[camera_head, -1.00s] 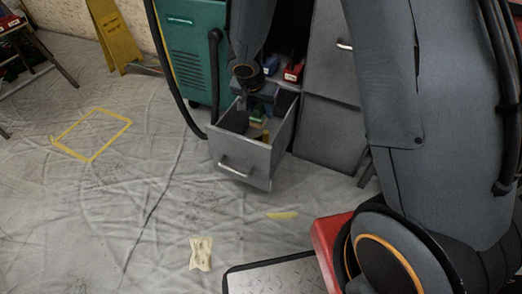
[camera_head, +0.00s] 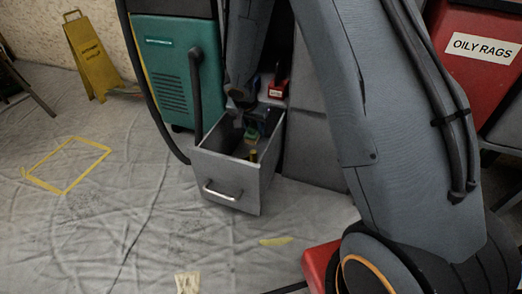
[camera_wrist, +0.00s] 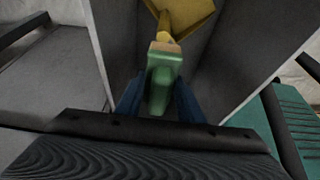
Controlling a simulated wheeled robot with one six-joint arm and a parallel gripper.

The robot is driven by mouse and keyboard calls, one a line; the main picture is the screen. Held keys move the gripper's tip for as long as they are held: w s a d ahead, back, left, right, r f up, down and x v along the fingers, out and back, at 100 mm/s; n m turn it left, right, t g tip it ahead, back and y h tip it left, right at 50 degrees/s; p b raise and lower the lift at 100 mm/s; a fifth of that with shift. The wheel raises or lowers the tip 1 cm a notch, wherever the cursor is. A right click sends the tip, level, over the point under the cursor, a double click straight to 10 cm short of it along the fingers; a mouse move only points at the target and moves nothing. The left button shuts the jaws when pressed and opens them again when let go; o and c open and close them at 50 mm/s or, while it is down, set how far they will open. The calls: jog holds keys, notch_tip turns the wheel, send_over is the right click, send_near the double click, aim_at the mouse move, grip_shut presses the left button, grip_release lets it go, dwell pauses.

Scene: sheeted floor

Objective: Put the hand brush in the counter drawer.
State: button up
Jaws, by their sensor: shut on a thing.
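The counter drawer (camera_head: 229,177) is pulled open at the centre of the head view, a grey box with a silver handle. My gripper (camera_wrist: 160,100) is shut on the hand brush (camera_wrist: 161,80), with its blue fingers on either side of the green part. A tan band and a yellow part show beyond the green. In the head view the brush (camera_head: 252,136) shows green over the open drawer, with the gripper partly hidden by my arm. The drawer's grey walls (camera_wrist: 235,60) flank the brush in the wrist view. Whether it touches the drawer bottom cannot be told.
A teal machine (camera_head: 172,75) with a black hose stands left of the drawer. A red object (camera_head: 279,88) sits on a shelf behind it. A red bin (camera_head: 475,62) labelled "OILY RAGS" is at right. A yellow floor sign (camera_head: 88,50) stands back left.

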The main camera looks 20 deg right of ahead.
jog(key=w+d, duration=0.5)
jog(key=w, duration=0.1)
jog(key=f+b, duration=0.2)
jog(key=f, duration=0.2)
jog(key=f+b, duration=0.2)
jog(key=f, duration=0.2)
jog(key=f+b, duration=0.2)
jog(key=f, duration=0.3)
jog(key=shift+w, duration=0.35)
jog(key=shift+f+b, duration=1.35)
jog(key=shift+f, duration=1.15)
jog(key=shift+f, duration=0.1)
jog(key=o, duration=0.7)
jog(key=shift+b, duration=0.3)
jog(key=o, duration=0.4)
jog(key=p+v, duration=0.5)
jog(key=v, duration=0.7)
jog(key=shift+r, duration=0.25)
